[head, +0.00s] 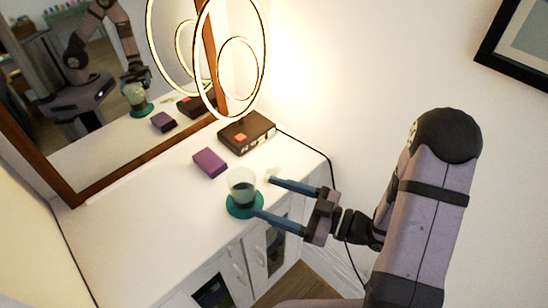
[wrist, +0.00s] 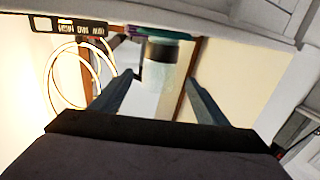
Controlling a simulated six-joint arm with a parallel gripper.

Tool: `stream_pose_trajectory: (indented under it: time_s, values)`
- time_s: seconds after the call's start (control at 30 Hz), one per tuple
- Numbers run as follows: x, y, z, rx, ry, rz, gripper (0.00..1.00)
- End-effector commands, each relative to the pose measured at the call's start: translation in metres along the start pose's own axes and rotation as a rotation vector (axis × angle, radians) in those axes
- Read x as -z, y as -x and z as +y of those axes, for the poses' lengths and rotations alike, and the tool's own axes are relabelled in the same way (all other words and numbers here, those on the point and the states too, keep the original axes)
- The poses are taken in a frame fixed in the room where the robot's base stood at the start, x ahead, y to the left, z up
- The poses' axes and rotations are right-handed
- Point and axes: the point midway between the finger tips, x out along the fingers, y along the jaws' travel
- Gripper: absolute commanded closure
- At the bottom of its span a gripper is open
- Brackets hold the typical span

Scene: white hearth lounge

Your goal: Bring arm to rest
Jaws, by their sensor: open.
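A purple box (head: 210,162) and a dark brown case (head: 246,133) lie behind the glass. A lamp with glowing rings (head: 265,60) stands at the back, beside a wood-framed mirror (head: 75,200). The cabinet top's left part is clear. A dark cord runs along its right side.

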Motion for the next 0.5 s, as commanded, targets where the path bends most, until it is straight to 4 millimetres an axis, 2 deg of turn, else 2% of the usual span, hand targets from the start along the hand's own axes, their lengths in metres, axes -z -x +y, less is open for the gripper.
stream_pose_trajectory:
  time_s: [0.17,0.27,0.37,0.5]
  values:
    - [0.000,0.000,0.007,-0.022,0.021,-0.028,0.32]
    - [-0.001,0.000,0.024,-0.080,0.067,-0.098,0.32]
    - [-0.004,0.006,0.051,-0.173,0.130,-0.212,0.32]
    - [-0.008,0.028,0.100,-0.340,0.202,-0.429,0.32]
